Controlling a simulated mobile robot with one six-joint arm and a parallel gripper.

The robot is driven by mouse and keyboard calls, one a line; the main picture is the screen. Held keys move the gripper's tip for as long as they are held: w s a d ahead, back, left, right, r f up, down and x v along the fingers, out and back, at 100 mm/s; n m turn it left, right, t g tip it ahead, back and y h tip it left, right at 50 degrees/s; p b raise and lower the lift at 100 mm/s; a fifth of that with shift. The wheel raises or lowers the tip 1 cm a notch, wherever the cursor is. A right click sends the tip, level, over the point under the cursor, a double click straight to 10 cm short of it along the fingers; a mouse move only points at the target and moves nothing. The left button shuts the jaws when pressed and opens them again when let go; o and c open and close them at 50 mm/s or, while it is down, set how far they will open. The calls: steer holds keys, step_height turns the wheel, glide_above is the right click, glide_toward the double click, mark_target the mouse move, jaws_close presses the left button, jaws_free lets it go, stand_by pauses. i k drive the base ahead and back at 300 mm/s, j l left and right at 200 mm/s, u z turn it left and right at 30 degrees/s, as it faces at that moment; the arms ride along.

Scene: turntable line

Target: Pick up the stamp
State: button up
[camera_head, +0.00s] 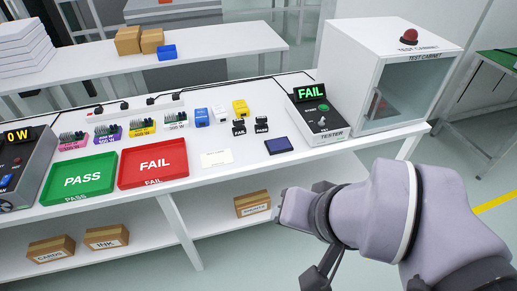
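Two small black stamps stand side by side on the white bench. The left stamp (238,127) and the right stamp (261,125) each have a pale label on the front; the right label seems to read PASS, the left one is too small to read surely. A dark blue pad (279,145) lies just in front and to the right of them. My gripper (287,207) is at the end of my arm, in front of the bench edge, below and right of the stamps and well apart from them.
A green PASS tray (80,178) and a red FAIL tray (153,163) lie left. A white card (216,158) lies in front of the stamps. The tester (318,117), showing FAIL, and the test cabinet (390,85) stand right. Several parts and blocks line the back.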

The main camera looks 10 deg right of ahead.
mark_target(240, 129)
steer(key=i+j+z, duration=0.85)
steer(key=i+j, duration=0.25)
steer(key=j, duration=0.25)
